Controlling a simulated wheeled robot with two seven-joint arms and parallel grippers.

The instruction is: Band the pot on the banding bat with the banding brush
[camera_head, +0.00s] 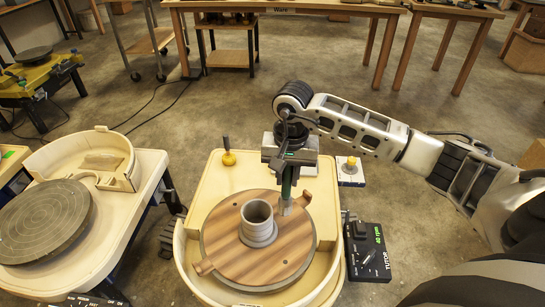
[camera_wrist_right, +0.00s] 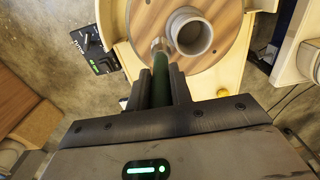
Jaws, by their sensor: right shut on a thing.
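My right gripper (camera_head: 288,165) is shut on the green-handled banding brush (camera_head: 286,188), which points down. In the right wrist view the brush (camera_wrist_right: 160,80) sits between the jaws (camera_wrist_right: 160,92), with its pale metal ferrule close beside the pot (camera_wrist_right: 190,32). The grey pot (camera_head: 257,224) stands upright on the wooden banding bat (camera_head: 225,258), near its middle. The brush end is to the pot's right in the head view; whether it touches the pot I cannot tell. The bat also shows in the right wrist view (camera_wrist_right: 228,65). My left gripper is not in view.
A cream wheel tray (camera_head: 212,180) surrounds the bat. A yellow-based tool (camera_head: 228,157) stands on it. A black control box (camera_head: 367,252) and a white pad with a yellow item (camera_head: 350,170) lie to the right. Another wheel (camera_head: 45,220) is at left.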

